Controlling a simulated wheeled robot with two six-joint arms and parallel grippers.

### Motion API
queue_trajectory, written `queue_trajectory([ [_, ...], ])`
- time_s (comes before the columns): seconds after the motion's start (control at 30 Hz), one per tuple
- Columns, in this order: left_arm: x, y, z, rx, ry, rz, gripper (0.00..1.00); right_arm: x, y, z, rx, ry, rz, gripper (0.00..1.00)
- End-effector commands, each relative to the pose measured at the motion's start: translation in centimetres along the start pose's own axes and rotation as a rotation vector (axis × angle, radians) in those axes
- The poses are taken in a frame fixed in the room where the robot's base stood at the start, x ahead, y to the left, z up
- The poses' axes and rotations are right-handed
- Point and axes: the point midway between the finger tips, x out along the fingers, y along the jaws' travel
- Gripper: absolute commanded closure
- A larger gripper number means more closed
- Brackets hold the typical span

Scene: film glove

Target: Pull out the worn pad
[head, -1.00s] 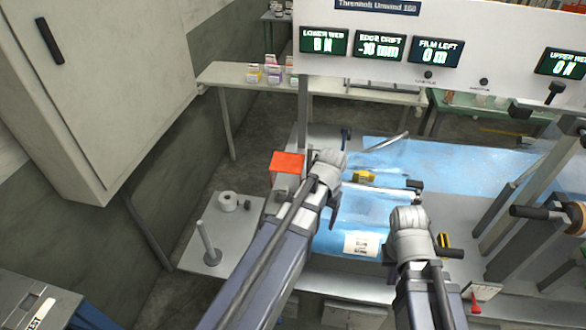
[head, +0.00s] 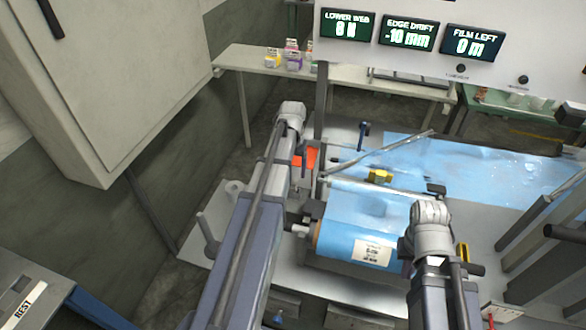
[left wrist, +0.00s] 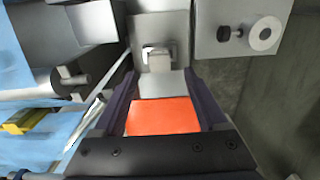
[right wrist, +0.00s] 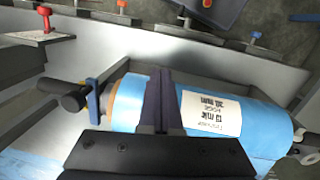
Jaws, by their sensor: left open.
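No thing in view is plainly the worn pad; I cannot tell which part it is. A flat orange-red square (head: 305,157) lies at the left end of the film machine, partly hidden by my left arm. My left gripper (left wrist: 160,84) is open and empty in the left wrist view, its fingers on either side of the orange square (left wrist: 162,116) as seen from above. Beyond the fingertips are a pale grey plate (left wrist: 163,84) and a metal bracket (left wrist: 159,55). My right gripper (right wrist: 165,75) has its fingers together in front of the labelled blue film roll (right wrist: 255,125); contact is unclear.
Blue film (head: 480,165) spreads over the machine bed, with a yellow block (head: 379,176) beside a roller. A cabinet (head: 110,80) stands at far left.

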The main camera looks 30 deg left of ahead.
Motion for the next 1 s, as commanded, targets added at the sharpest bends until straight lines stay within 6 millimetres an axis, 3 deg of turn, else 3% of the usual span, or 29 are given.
queue_trajectory([
  [0.5,6.4,0.0,0.0,0.000,0.000,0.000,0.25,6.4,-0.6,-0.4,0.000,0.000,0.000,1.00],
  [0.93,7.0,0.0,0.0,0.000,0.000,0.000,0.25,7.0,-0.7,-0.4,0.000,0.000,0.000,1.00],
  [1.0,7.0,0.0,0.0,0.000,0.000,0.000,0.33,7.0,-0.7,-0.4,0.000,0.000,0.000,1.00],
])
